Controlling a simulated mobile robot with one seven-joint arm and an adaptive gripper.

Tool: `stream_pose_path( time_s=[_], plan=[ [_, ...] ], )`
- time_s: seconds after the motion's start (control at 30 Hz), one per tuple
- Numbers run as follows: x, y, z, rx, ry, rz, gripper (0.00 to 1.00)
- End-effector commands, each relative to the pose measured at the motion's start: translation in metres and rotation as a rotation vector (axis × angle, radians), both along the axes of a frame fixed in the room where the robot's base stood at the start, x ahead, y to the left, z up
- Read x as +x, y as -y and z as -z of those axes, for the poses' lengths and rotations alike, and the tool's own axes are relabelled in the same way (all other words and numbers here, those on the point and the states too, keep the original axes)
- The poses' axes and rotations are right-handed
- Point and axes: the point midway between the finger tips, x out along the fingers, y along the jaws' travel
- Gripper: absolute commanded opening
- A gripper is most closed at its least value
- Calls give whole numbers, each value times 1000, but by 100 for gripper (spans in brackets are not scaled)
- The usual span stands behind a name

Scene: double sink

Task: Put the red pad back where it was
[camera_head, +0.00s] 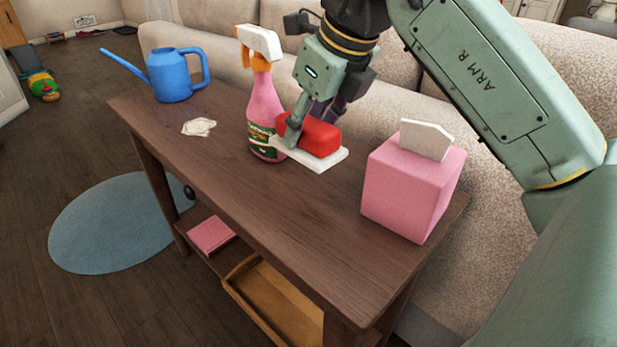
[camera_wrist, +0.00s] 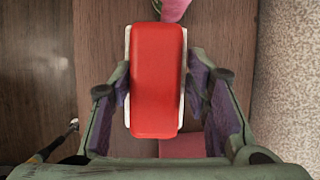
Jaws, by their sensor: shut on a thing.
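The red pad (camera_head: 320,137) is a rounded block on a white slab (camera_head: 326,161) on the dark wooden table, right of the spray bottle. My gripper (camera_head: 308,130) points down over it and is shut on the red pad. In the wrist view the red pad (camera_wrist: 157,80) lies lengthwise between the two fingers, with thin white edges of the slab (camera_wrist: 128,75) showing beside it. The far finger is partly hidden in the head view. I cannot tell whether the pad rests on the slab or hangs just above it.
A pink spray bottle (camera_head: 261,105) stands close to the left of my gripper. A pink tissue box (camera_head: 411,188) stands to the right. A crumpled pale cloth (camera_head: 198,127) and a blue watering can (camera_head: 175,75) are farther left. The sofa (camera_head: 480,160) borders the table's back; the table's front is clear.

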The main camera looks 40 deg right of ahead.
Motion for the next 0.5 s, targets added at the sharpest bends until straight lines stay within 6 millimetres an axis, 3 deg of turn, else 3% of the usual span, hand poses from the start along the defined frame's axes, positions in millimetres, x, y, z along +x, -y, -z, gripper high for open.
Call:
stream_pose_path(
  time_s=[0.1,0.27,0.5],
  plan=[
    [-1,0,22,0,0,-1,7],
    [0,0,33,1,1,0,7],
    [0,0,64,1,0,0,7]
  ],
)
